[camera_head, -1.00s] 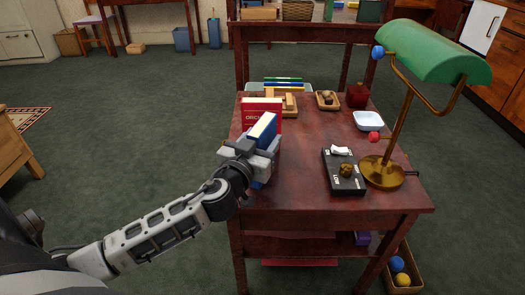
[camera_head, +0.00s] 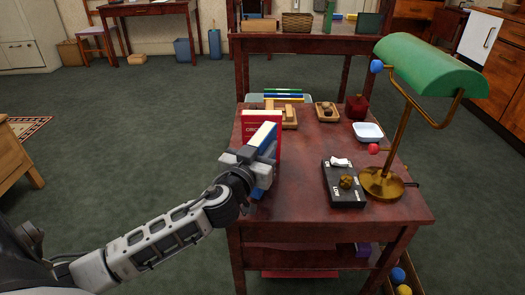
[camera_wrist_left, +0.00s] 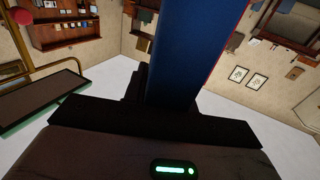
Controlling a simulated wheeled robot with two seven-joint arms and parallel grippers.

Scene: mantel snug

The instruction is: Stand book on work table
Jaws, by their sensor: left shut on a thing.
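A blue book with pale page edges (camera_head: 262,137) is held in my left gripper (camera_head: 262,158), near the left edge of the work table (camera_head: 300,205). The gripper is shut on the book, and its blue cover (camera_wrist_left: 178,50) fills the middle of the left wrist view. The held book looks upright and slightly tilted. A red book (camera_head: 250,127) stands directly behind it, partly hidden by the held book and gripper. I cannot tell whether the held book's lower edge touches the table. My right gripper is not in view.
A brass lamp with a green shade (camera_head: 432,66) stands at the table's right. A black box (camera_head: 343,184), a white dish (camera_head: 367,131), a red jar (camera_head: 356,107) and wooden trays (camera_head: 327,111) also stand there. The front middle of the table is bare.

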